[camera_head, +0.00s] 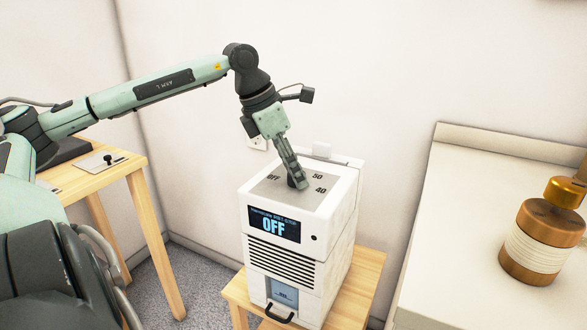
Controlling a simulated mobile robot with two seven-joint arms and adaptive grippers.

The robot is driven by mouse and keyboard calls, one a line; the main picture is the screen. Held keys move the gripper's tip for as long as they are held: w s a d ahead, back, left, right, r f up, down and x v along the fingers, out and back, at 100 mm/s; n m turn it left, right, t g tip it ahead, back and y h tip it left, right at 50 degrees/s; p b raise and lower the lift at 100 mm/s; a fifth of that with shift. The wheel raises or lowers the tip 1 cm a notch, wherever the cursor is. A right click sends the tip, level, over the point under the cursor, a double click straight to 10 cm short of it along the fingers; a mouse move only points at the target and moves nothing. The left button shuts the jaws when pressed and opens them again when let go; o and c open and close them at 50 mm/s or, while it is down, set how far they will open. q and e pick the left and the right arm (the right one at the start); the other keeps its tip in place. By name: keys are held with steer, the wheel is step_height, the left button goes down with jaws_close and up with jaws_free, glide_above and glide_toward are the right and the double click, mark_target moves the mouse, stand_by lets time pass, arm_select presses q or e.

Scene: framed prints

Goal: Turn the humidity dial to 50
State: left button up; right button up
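A white dehumidifier (335,218) stands on a small wooden table, with a grey panel on its top. The panel bears the marks OFF, 50 (317,177) and 40 (320,190). The front display (274,225) reads OFF. My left gripper (297,184) points down onto the panel, its fingers at the dark dial there. The dial is mostly hidden by the fingers, so its pointing direction and whether the fingers grip it cannot be told. My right gripper is not in view.
The small wooden table (370,270) holds the unit near the wall. A wooden desk (122,166) is at the left. A white counter (440,230) at the right carries a copper and cream jar (541,243).

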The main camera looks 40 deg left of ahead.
arm_select(q)
steer(key=c, duration=0.7)
steer(key=shift+r, duration=0.1)
